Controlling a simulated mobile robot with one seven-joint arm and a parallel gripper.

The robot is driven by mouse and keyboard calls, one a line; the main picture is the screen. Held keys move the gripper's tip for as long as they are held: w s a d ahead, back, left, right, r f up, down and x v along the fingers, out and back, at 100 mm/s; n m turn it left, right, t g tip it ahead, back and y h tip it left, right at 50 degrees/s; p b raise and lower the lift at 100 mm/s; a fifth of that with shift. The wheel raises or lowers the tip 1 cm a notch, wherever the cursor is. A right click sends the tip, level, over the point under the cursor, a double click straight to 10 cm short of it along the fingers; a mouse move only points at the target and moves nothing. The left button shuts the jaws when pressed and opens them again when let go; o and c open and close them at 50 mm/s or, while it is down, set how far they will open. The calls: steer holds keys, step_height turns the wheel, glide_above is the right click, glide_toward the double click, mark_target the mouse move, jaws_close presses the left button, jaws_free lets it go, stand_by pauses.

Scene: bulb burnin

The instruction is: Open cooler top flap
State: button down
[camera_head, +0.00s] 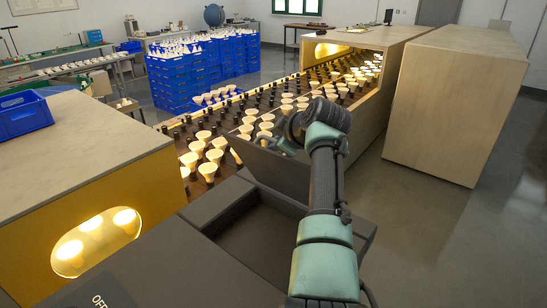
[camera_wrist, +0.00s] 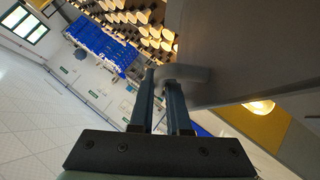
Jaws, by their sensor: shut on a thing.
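The cooler (camera_head: 200,212) is a dark grey box in the lower middle of the head view. Its top flap (camera_head: 272,170) is raised and stands tilted up at the far side of the opening, whose hollow inside shows. In the wrist view the flap (camera_wrist: 220,45) is a large grey panel at the upper right, with a grey handle (camera_wrist: 190,74) sticking out. My gripper (camera_head: 272,143) is at the flap's upper edge. In the wrist view my gripper's fingers (camera_wrist: 165,75) are shut on the handle. The fingertips are partly hidden in the head view.
A conveyor rack (camera_head: 262,108) of several lit bulbs runs just behind the flap. A wooden housing (camera_head: 75,150) stands at the left, with a blue crate (camera_head: 22,113) on it. A wooden cabinet (camera_head: 450,100) stands at the right. Open floor (camera_head: 440,235) lies right of my arm.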

steer(key=shift+w, duration=0.1)
steer(key=shift+d, duration=0.1)
stand_by(0.4)
steer(key=c, duration=1.2)
jaws_free()
steer(key=shift+o, duration=0.2)
steer(key=shift+r, duration=0.1)
step_height(320, 180, up, 8)
steer(key=b, duration=0.5)
glide_above(299, 165)
steer(key=shift+d+f, duration=0.1)
steer(key=shift+f, duration=0.1)
